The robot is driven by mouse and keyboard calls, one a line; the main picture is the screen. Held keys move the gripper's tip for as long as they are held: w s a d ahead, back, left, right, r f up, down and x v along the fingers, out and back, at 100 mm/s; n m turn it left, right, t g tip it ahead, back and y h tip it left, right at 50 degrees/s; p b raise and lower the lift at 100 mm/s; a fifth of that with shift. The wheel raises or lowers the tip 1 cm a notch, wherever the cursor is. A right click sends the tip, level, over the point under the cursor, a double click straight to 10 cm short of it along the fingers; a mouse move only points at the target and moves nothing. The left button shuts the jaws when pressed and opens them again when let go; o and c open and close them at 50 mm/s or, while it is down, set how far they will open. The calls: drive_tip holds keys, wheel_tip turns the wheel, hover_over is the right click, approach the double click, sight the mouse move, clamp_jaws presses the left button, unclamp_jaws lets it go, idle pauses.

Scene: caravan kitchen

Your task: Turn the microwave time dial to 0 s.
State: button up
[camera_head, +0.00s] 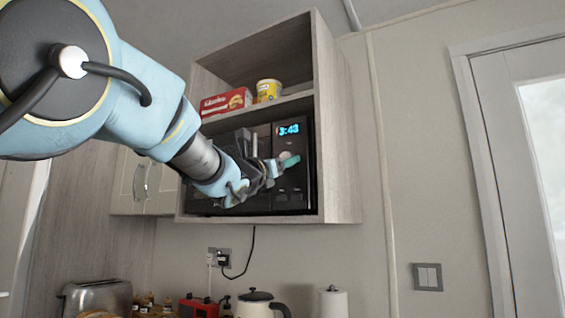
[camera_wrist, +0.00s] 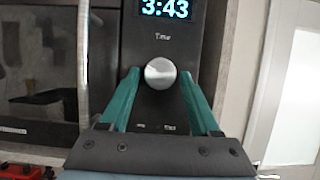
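The black microwave (camera_head: 305,190) stands in the lower bay of a wooden wall cabinet, and its lit display (camera_wrist: 165,9) reads 3:43. The round silver time dial (camera_wrist: 160,73) is below the display under a label like "Time". In the head view the dial (camera_head: 285,156) is partly hidden by my gripper. My gripper (camera_wrist: 159,74) has green fingers, spread apart, one on each side of the dial. Its tips are level with the dial in the wrist view; I cannot tell whether they touch it. The dial's marking is too small to read.
The microwave's vertical door handle (camera_wrist: 83,55) is just left of my fingers. The cabinet's side wall (camera_head: 335,130) is close on the right. A red box (camera_head: 226,102) and a yellow tub (camera_head: 268,90) sit on the shelf above. A kettle (camera_head: 258,306) is below.

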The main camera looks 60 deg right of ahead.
clamp_jaws()
drive_tip(key=shift+f+b, duration=0.1)
drive_tip(key=shift+b, duration=0.3)
